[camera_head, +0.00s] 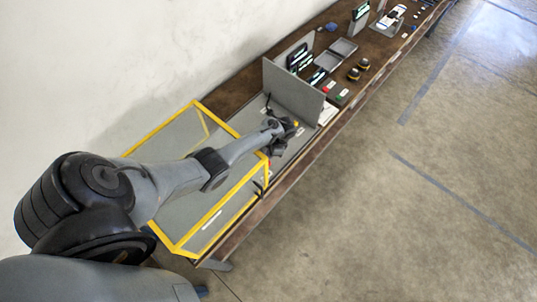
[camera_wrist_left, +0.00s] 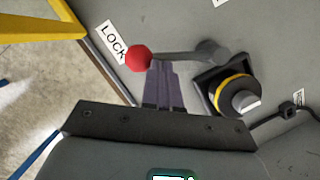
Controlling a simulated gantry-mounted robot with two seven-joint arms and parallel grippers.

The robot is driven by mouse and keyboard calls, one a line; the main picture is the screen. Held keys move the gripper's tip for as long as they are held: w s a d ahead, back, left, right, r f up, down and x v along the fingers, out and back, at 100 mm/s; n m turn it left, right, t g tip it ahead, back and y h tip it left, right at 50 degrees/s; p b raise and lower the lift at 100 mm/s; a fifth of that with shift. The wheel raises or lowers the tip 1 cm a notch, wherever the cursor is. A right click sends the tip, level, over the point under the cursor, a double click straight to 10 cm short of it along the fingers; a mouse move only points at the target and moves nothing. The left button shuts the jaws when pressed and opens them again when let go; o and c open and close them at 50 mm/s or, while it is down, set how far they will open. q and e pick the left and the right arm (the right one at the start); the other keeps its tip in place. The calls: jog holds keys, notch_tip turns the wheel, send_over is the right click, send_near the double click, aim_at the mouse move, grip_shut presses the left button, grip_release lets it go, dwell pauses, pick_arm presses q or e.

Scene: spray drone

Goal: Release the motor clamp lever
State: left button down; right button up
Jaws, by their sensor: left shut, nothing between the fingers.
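The clamp lever (camera_wrist_left: 178,55) shows in the left wrist view as a grey bar with a red ball knob (camera_wrist_left: 139,57) at its left end and a round grey pivot (camera_wrist_left: 210,50) at its right. The knob lies beside a white label reading LOCK (camera_wrist_left: 112,38). My left gripper (camera_wrist_left: 162,66) is shut and empty, its fingertips just below the bar and right of the knob; contact cannot be told. A dark round motor (camera_wrist_left: 238,95) with a yellow ring sits in a black mount right of the fingers. In the head view my left arm hides most of the lever area. My right gripper is not in view.
A yellow-framed enclosure (camera_head: 221,206) surrounds part of my left arm over the bench. A grey upright panel (camera_head: 291,92) stands just beyond the gripper. Trays (camera_head: 343,48), buttons and small devices lie farther along the bench. A dark cable (camera_wrist_left: 270,120) runs right of the motor.

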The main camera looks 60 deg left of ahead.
pick_arm(q)
jog(key=w, duration=0.3)
jog(key=shift+d+r+b, duration=0.25)
jog(key=shift+d+b, duration=0.05)
jog(key=shift+b, duration=0.05)
jog(key=a+p+v, duration=0.1)
jog(key=v, duration=0.9)
jog(key=shift+d, duration=0.25)
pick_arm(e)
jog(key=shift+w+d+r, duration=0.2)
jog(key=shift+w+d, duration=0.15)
pick_arm(q)
jog(key=shift+w, duration=0.1)
